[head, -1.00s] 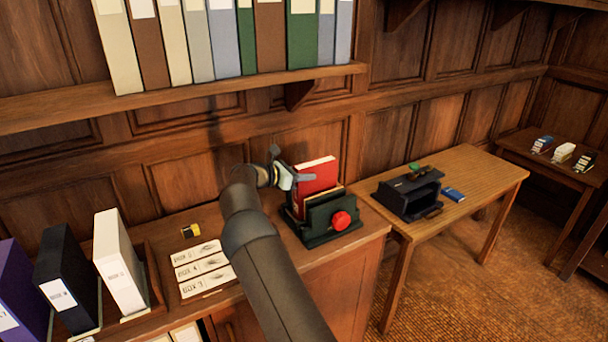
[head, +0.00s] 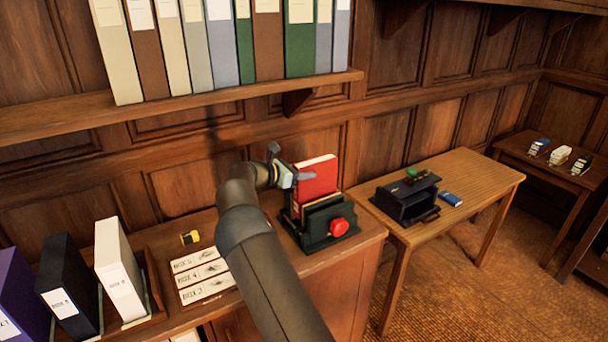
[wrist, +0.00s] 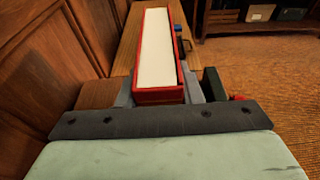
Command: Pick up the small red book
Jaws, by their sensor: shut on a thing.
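The small red book (head: 318,178) stands upright in the dark green holder with the red knob (head: 317,238) on the wooden cabinet, in the head view. My gripper (head: 292,178) is at the book's upper left side. In the wrist view the red book (wrist: 159,95) shows its white page edge, with one grey finger on each side. My gripper (wrist: 160,93) is shut on the book there. The book's lower part is hidden behind the holder and a tan item in it. I cannot tell whether the book still touches the holder's base.
White and dark binders (head: 120,270) stand at left. A shelf (head: 190,100) of binders is above. Labelled cards (head: 200,275) lie on the cabinet.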

